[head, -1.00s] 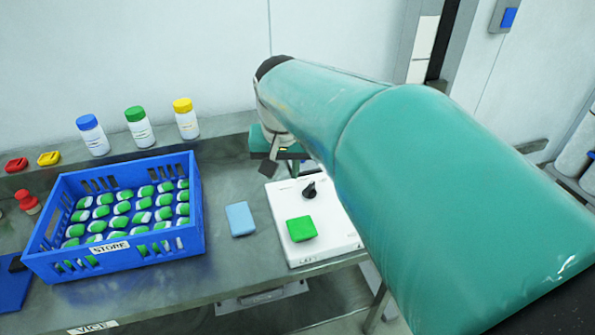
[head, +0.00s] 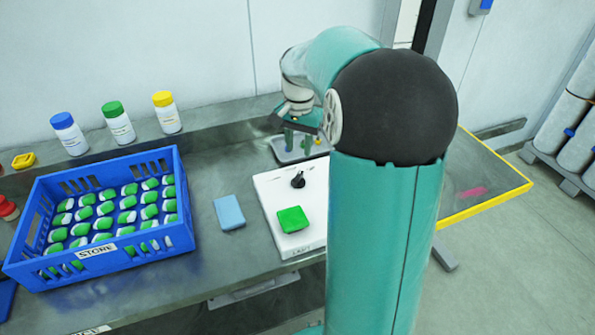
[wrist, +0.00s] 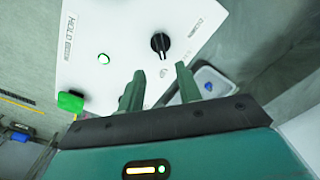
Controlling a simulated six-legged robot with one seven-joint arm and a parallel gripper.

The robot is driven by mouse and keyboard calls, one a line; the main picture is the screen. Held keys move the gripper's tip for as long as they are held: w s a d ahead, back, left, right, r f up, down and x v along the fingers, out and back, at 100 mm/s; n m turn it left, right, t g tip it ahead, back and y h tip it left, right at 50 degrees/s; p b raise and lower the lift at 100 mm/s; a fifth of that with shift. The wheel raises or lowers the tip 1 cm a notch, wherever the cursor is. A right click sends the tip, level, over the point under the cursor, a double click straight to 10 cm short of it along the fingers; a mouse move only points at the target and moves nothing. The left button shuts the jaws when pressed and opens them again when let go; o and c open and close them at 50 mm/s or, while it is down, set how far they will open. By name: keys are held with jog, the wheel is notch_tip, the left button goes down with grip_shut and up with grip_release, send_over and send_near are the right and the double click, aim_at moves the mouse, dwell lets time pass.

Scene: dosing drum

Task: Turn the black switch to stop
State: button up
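The black switch (head: 298,180) is a small rotary knob on top of a white box (head: 270,190). In the wrist view the black switch (wrist: 160,44) lies ahead of my fingertips, with a pale line on it; the white box (wrist: 85,30) fills the upper middle. A "HOLD" label is readable there; I cannot read a stop mark. My gripper (wrist: 158,78) is open, its two green fingers apart with nothing between them. In the head view my gripper (head: 300,143) hangs behind the box, apart from the switch.
A green block (head: 292,219) sits on the box's front, and a green light (wrist: 103,58) shows on it. A small grey tray (head: 285,155) is behind. Bottles (head: 118,125) stand at the back.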

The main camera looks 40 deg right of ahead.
aim_at(298, 175)
notch_tip(298, 175, down, 10)
jog(key=shift+r, duration=0.1)
grip_shut()
